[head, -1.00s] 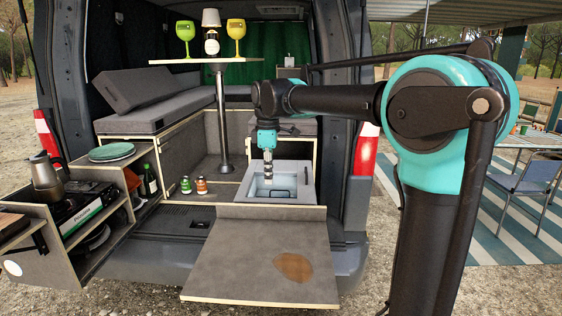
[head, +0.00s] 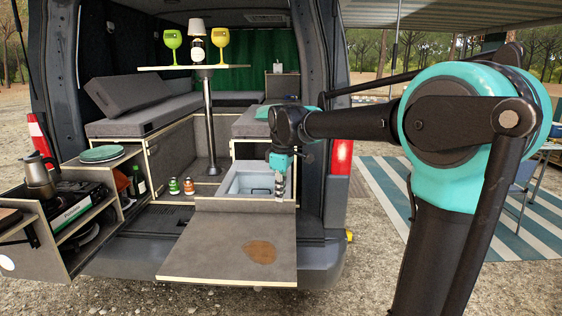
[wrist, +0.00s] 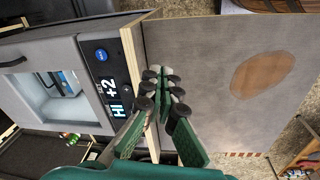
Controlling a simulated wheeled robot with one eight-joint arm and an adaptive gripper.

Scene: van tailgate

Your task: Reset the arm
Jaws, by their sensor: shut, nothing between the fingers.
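My gripper (head: 279,187) hangs from my arm at the right side of the open cooler box in the van's rear, pointing down. In the wrist view my gripper (wrist: 163,75) is shut with its fingertips together and nothing between them. It is seen over the seam between the cooler's edge and the grey tailgate board. The cooler box (head: 232,204) has a display (wrist: 111,91) on its edge. I cannot tell the exact height of the fingertips above it.
The tailgate board (head: 205,250) with a brown stain (head: 259,252) is bare. Two small jars (head: 188,186) stand left of the cooler. A kitchen unit (head: 35,250) with a moka pot (head: 38,177) is at left. A small table (head: 179,68) carries goblets and a lamp.

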